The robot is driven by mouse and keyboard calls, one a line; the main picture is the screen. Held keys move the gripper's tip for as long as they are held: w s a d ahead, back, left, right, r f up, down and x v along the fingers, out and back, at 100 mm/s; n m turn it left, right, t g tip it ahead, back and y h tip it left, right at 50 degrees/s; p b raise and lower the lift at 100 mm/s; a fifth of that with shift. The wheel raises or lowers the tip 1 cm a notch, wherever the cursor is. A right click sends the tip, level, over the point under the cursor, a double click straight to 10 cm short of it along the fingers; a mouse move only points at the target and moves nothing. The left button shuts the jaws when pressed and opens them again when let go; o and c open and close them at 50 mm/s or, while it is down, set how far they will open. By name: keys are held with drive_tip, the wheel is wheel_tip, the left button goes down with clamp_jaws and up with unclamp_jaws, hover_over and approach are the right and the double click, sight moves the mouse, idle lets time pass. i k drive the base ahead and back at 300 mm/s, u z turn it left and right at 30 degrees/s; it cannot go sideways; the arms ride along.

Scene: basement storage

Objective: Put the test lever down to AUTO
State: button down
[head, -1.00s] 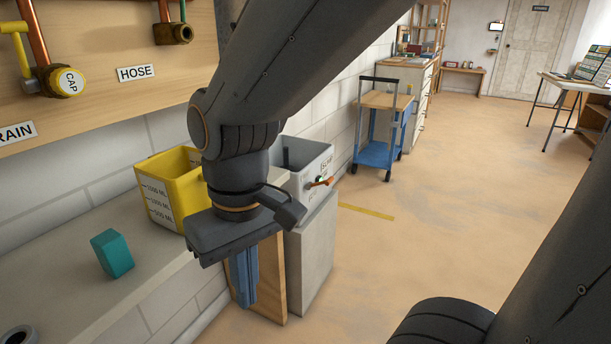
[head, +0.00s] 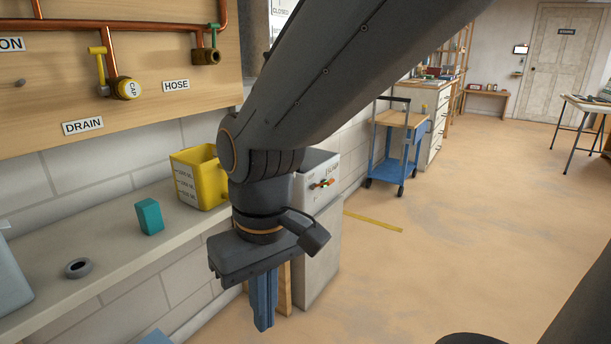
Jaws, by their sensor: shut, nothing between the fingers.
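I cannot make out a test lever or an AUTO mark in the head view. My arm hides part of the box and of the wall behind.
A bench (head: 110,262) on the left holds a yellow measuring container (head: 203,178), a teal block (head: 150,217) and a grey ring (head: 78,268). Above is a pipe board (head: 140,60) with DRAIN and HOSE labels. A blue cart (head: 390,172) stands behind. The floor at right is open.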

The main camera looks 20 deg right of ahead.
sight(313, 186)
drive_tip(key=z, duration=0.45)
drive_tip(key=i, duration=1.1)
drive_tip(key=u, duration=0.25)
